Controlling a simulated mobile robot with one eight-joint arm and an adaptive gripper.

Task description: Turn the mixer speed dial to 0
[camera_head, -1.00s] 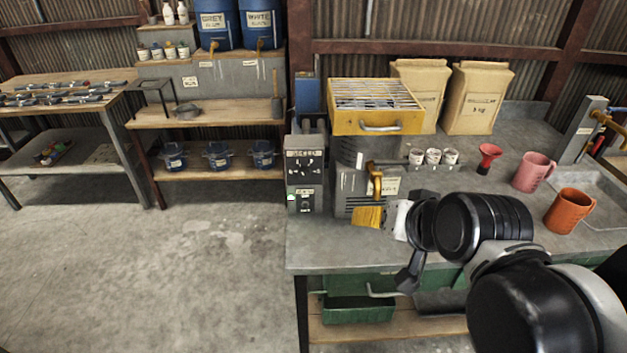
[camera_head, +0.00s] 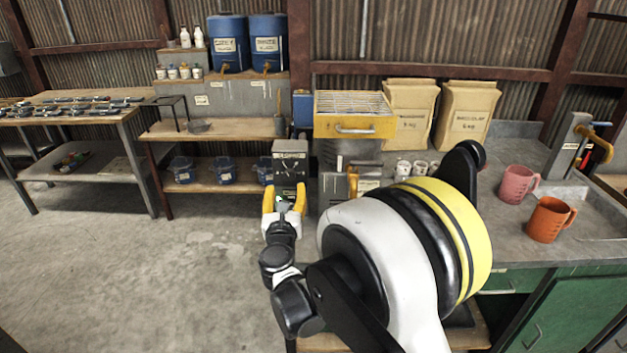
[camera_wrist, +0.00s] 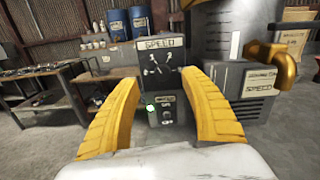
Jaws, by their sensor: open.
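The mixer's grey control box (camera_head: 290,160) stands at the left end of the workbench. In the wrist view its front carries a SPEED label and a dial (camera_wrist: 158,68) with marks around it; which mark the dial points to is too small to tell. Below are a small green light (camera_wrist: 150,107) and a lower knob or switch (camera_wrist: 166,115). My gripper (camera_head: 284,198) is in front of the box, its yellow fingers spread apart and empty. In the wrist view the open fingers (camera_wrist: 165,100) flank the lower part of the box, with the dial above and between them.
The mixer body (camera_wrist: 250,95), with a yellow-brown spout (camera_wrist: 280,65), stands close to the right of the box. Open floor lies to the left.

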